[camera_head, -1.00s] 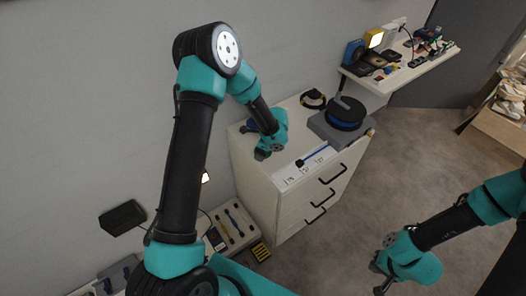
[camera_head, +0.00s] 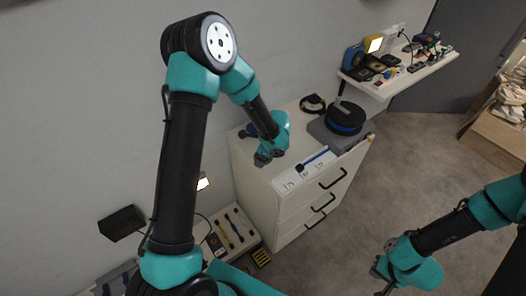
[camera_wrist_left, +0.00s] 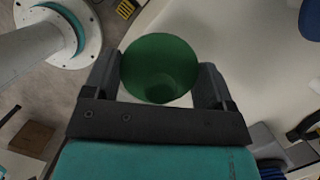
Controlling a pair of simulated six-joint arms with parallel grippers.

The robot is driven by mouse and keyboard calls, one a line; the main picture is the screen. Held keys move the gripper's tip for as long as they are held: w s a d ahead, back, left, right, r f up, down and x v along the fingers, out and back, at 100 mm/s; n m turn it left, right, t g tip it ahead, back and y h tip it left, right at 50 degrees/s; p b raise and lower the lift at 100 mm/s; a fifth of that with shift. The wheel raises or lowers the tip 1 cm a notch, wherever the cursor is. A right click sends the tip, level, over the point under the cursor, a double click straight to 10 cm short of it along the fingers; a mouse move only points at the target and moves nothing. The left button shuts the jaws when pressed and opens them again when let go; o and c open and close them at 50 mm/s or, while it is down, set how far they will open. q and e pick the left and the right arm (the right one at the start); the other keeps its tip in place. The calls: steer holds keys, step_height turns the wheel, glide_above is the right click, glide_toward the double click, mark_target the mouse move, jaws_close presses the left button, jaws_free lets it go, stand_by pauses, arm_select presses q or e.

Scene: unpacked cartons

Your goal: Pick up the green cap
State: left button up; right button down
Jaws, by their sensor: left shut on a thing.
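The green cap (camera_wrist_left: 160,68) is round and dark green. In the left wrist view it sits between the two dark fingers of my left gripper (camera_wrist_left: 158,80), which is shut on it. A white surface lies behind it. In the head view my left gripper (camera_head: 263,158) is over the left front part of the white drawer cabinet (camera_head: 258,190); the cap cannot be made out there. My right gripper (camera_head: 380,276) hangs over the grey floor at the lower right, well away from the cabinet; its finger opening is too small to judge.
On the cabinet stand a grey box with a black and blue round device (camera_head: 345,118), a black headband (camera_head: 312,103) and a blue-handled brush (camera_head: 313,160). A cluttered wall shelf (camera_head: 400,78) is at upper right. An open toolbox (camera_head: 232,232) lies left of the cabinet.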

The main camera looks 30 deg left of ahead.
arm_select(q)
steer(key=s+d+r, duration=0.1)
steer(key=s+d, duration=0.4)
steer(key=s, duration=0.6)
steer(key=shift+d, duration=0.3)
steer(key=shift+r, duration=0.1)
